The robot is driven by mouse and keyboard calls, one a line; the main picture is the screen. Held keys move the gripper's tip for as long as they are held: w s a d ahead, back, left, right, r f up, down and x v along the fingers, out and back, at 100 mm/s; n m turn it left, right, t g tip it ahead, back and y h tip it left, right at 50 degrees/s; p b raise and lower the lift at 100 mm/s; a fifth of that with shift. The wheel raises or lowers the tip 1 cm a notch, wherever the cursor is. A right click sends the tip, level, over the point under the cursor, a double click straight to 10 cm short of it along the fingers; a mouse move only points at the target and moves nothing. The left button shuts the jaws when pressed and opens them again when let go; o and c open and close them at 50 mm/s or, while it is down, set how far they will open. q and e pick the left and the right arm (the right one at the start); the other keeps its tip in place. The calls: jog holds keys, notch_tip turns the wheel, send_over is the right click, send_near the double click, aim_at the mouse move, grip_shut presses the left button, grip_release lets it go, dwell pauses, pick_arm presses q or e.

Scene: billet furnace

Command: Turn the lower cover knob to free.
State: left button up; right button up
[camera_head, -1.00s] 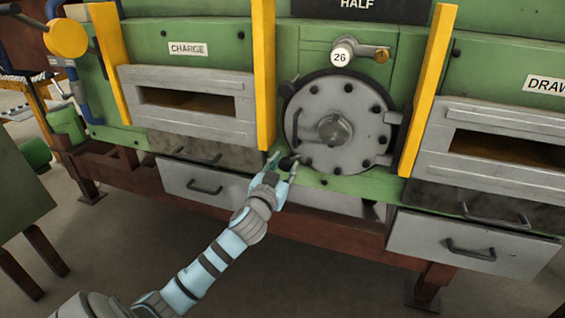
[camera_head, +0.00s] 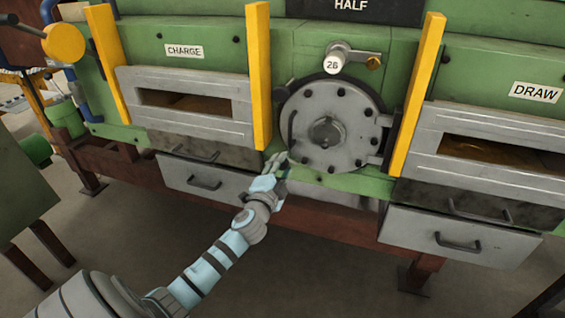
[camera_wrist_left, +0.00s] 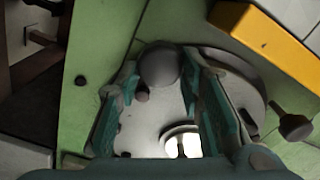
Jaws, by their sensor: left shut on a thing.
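The round grey cover (camera_head: 345,150) with dark bolts around its rim sits in the middle of the green furnace front. My left gripper (camera_head: 279,162) is at the cover's lower left edge, its fingers close together. In the left wrist view, the two teal-lined fingers (camera_wrist_left: 165,95) stand on either side of a dark round knob (camera_wrist_left: 158,65), and the gripper is shut on it. In the head view the fingers hide this lower cover knob, so its turned position cannot be told. My right gripper is not in view.
Yellow upright bars (camera_head: 258,75) and (camera_head: 418,95) flank the cover. A grey handle knob tagged 26 (camera_head: 334,63) is above it. The CHARGE opening (camera_head: 185,102) is at left, the DRAW opening (camera_head: 485,155) at right. Grey drawers (camera_head: 205,183) sit below. The floor in front is clear.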

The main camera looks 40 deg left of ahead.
pick_arm(q)
jog(key=m+p, duration=0.1)
jog(key=m, duration=0.3)
jog(key=shift+a, duration=0.15)
jog(key=shift+w+m+p, duration=0.15)
jog(key=shift+m+p, duration=0.3)
jog(key=shift+m, duration=0.65)
jog(key=shift+f, duration=0.1)
jog(key=o, duration=1.1)
jog(key=shift+f, duration=0.1)
jog(key=shift+o, duration=0.2)
jog(key=shift+s, duration=0.3)
jog(key=v, duration=1.1)
